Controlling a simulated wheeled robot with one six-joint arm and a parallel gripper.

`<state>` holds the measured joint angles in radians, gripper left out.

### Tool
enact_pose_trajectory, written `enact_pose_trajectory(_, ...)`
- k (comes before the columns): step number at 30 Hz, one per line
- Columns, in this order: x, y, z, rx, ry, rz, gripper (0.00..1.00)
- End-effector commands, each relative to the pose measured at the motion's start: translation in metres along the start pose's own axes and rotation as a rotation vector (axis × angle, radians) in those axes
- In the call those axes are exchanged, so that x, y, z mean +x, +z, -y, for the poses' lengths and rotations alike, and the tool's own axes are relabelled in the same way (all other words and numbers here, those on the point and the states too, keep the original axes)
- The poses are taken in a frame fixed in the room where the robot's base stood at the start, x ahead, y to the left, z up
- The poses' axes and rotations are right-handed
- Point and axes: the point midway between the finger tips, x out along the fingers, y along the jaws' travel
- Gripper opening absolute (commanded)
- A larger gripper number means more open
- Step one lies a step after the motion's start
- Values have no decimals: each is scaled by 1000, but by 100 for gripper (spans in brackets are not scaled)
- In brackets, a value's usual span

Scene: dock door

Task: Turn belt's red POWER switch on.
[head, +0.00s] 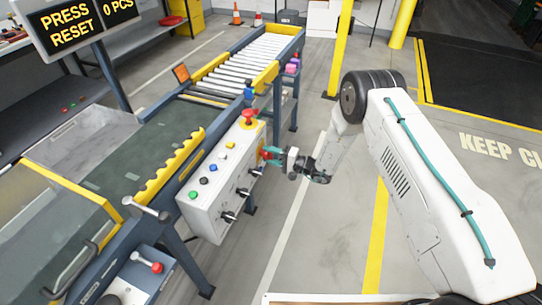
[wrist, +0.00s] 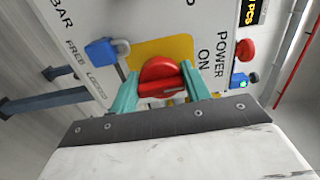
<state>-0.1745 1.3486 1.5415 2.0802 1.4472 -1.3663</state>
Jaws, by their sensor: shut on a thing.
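The red POWER switch (wrist: 158,72) is a round knob on a yellow plate (wrist: 183,48) on the belt's white control box (head: 222,178). In the wrist view the words POWER and ON are printed to its right. My gripper (wrist: 157,88) has its two teal fingers on either side of the knob, shut on it. In the head view my gripper (head: 272,156) reaches the right face of the box from the right, and the switch is mostly hidden there. I cannot tell from these views which position the switch is in.
Several black knobs (head: 242,192) sit lower on the same face. A blue lock-like part (wrist: 104,51) by FREE and LOCKED labels is close to the left finger. A red mushroom button (head: 249,116) tops the box. The display (head: 78,22) reads PRESS RESET. Floor (head: 310,235) is clear to the right.

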Motion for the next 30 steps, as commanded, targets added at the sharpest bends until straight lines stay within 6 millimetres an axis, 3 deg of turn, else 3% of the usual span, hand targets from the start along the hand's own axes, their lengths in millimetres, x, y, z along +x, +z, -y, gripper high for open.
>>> enact_pose_trajectory(10, -1, 3, -3, 3, 5, 3, 25)
enact_pose_trajectory(11, -1, 3, -3, 3, 5, 3, 56)
enact_pose_trajectory(12, -1, 2, -3, 3, 5, 3, 67)
enact_pose_trajectory(13, -1, 2, -3, 2, 4, 2, 69)
enact_pose_trajectory(23, -5, 0, -1, 1, 2, 0, 69)
enact_pose_trajectory(30, -43, 0, -1, 2, 3, -3, 69)
